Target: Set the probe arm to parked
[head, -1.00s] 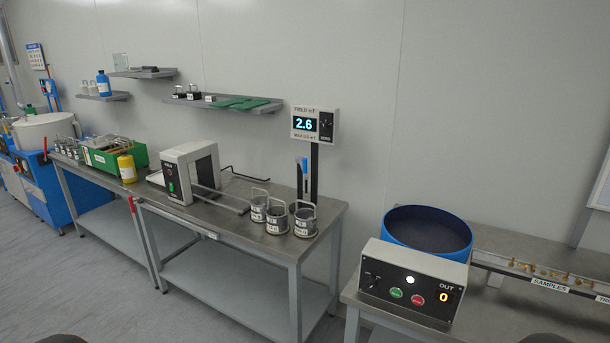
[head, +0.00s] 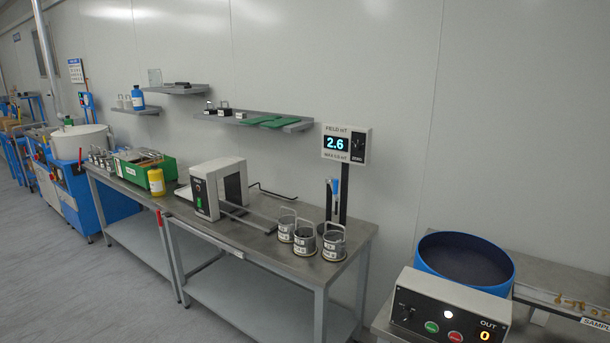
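A field meter (head: 346,144) reading 2.6 stands on a dark post (head: 344,200) at the back right of the steel bench. A black bent rod (head: 280,192) lies further left, behind the grey tunnel-shaped machine (head: 218,188). Neither of my grippers is in view.
Several metal baskets (head: 333,242) stand at the bench's right end, in front of the post. A blue bowl feeder (head: 425,262) and a control box (head: 415,312) are on the table at right. A yellow bottle (head: 156,182) stands left. Grey floor (head: 110,290) is open at left.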

